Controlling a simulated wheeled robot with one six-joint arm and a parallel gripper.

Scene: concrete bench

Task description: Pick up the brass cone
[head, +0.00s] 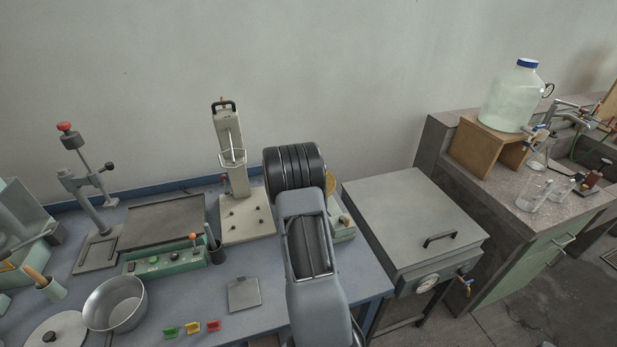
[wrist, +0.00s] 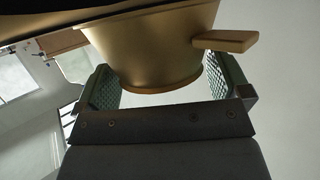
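The brass cone (wrist: 150,50) fills the upper middle of the wrist view, close to the camera. It is a smooth, tapering brass body with a rim at its narrow end and a flat tab (wrist: 224,41) sticking out to the right. My gripper (wrist: 162,88) has its green ribbed fingers wide apart, one on each side of the cone's narrow end. I see no clear grip; whether either finger touches the cone cannot be told. In the head view my arm hides the gripper and most of that spot; only a small brass-brown patch (head: 341,212) shows beside it.
A grey lidded box (head: 405,215) stands right of my arm. A cream upright device (head: 231,160) stands to its left. A metal pot (head: 116,304), a green control box (head: 165,257) and small coloured blocks (head: 192,327) occupy the bench's left and front. A flat grey plate (head: 243,294) lies nearby.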

